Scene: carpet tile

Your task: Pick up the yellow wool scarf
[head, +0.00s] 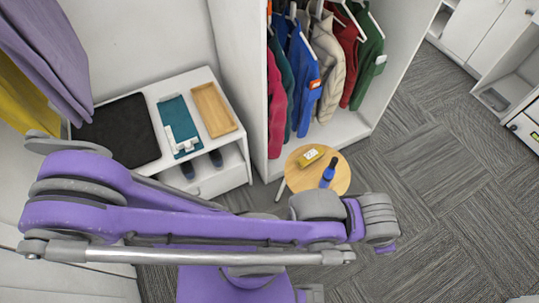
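A yellow cloth (22,98) hangs at the far left edge, partly covered by a purple-grey cloth (50,50) in front of it. It is the only yellow fabric in view and appears to be the yellow wool scarf; its wool texture cannot be made out. Its left part is cut off by the picture edge. My purple arm lies across the lower middle, below and to the right of the yellow cloth. No fingertips of either gripper show.
A white bench holds a black mat (118,131), a teal item (175,116) and a wooden tray (212,110). Coats (327,70) hang in an open wardrobe (240,75). A small round table (337,180) carries a yellow box and a blue bottle. Carpet at right is clear.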

